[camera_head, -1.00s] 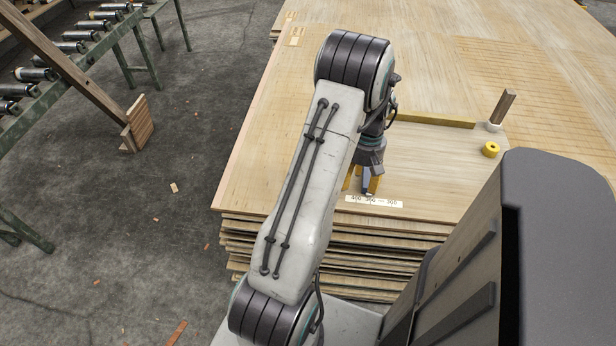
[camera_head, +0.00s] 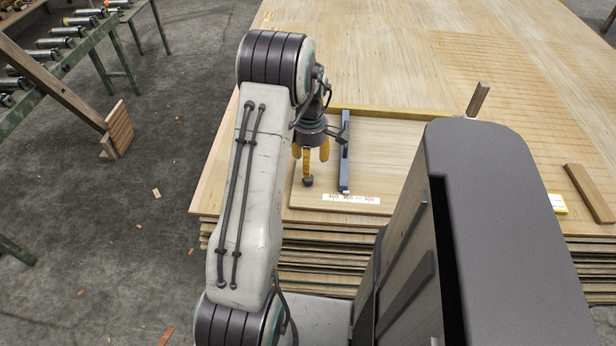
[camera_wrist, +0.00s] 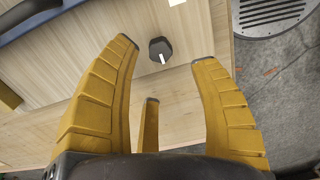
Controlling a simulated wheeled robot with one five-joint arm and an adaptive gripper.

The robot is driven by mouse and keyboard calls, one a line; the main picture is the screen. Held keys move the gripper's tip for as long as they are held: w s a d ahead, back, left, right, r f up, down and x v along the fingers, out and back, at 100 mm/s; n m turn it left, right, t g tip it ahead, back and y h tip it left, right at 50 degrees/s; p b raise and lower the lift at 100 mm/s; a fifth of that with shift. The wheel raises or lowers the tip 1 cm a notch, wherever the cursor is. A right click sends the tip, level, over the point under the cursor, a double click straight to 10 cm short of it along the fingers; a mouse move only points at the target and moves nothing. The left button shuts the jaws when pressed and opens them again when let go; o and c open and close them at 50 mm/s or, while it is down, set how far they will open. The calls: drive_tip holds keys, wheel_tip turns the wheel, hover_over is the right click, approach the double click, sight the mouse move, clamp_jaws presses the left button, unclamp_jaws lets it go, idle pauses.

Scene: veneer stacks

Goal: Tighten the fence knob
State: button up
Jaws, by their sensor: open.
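The fence knob (camera_wrist: 161,50) is a small dark faceted knob with a white mark. It stands on the pale wood panel near its edge. It also shows in the head view (camera_head: 308,181), just below my fingertips. My gripper (camera_head: 309,163) is open and empty above the knob, pointing down. In the wrist view my yellow fingers (camera_wrist: 163,62) spread to either side of the knob, with no visible contact. The dark blue fence bar (camera_head: 344,152) lies on the panel right of my gripper, its near end at a white number scale (camera_head: 351,199).
The panel lies on a stack of veneer sheets (camera_head: 320,262). An upright wood block (camera_head: 478,98) and a loose wood strip (camera_head: 590,193) are to the right. A roller conveyor (camera_head: 78,50) stands at the left. A round grey vented object (camera_wrist: 268,15) shows in the wrist view.

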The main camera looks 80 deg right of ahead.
sight(308, 181)
drive_tip(key=n, duration=0.2)
drive_tip(key=shift+n, duration=0.3)
drive_tip(key=shift+f+n, duration=0.3)
drive_tip(key=shift+f, duration=3.4)
drive_tip(key=shift+c, duration=0.3)
clamp_jaws()
